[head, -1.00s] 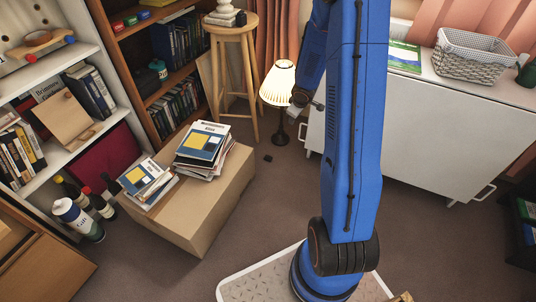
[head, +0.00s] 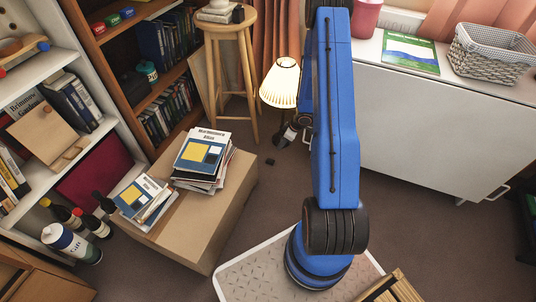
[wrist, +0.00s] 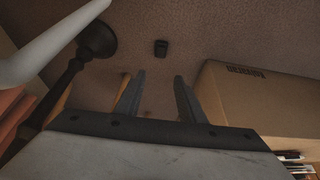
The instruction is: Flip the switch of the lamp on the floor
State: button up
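The floor lamp has a lit, pleated cream shade (head: 281,84) and a dark base, in the head view between the stool and the white cabinet. Its dark base and stem (wrist: 96,40) stand at upper left in the wrist view. A small black switch (wrist: 161,47) lies on the carpet, ahead of my fingertips and nearly centred between them; it also shows in the head view as a dark spot (head: 270,161) left of the lamp base. My gripper (wrist: 159,75) is open, with nothing between its fingers. In the head view my arm hides part of it.
A cardboard box (head: 222,222) with books on top stands left of the switch; it is close on the right in the wrist view (wrist: 260,100). A wooden stool (head: 248,85) stands behind. The white cabinet (head: 420,125) is at right. Carpet around the switch is clear.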

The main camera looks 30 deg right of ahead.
aim_at(269, 159)
jog(key=x, duration=1.7)
jog(key=shift+s, duration=0.1)
grip_shut()
